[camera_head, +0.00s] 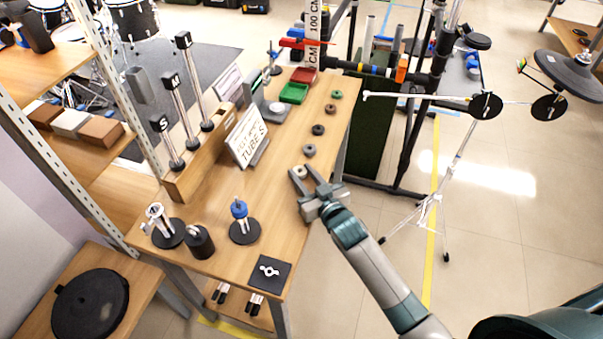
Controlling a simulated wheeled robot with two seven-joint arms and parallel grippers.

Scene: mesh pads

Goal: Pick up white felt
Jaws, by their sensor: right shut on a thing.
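The white felt (300,171) is a small pale ring near the right edge of the wooden table (215,215). My right gripper (302,172) reaches in from the lower right and is shut on the white felt, with a finger on each side of it. I cannot tell whether the felt touches the table. My left gripper is not in view.
A sign (247,136), a blue-topped stand (241,222) and a black pad with a wing nut (269,271) stand or lie nearby.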

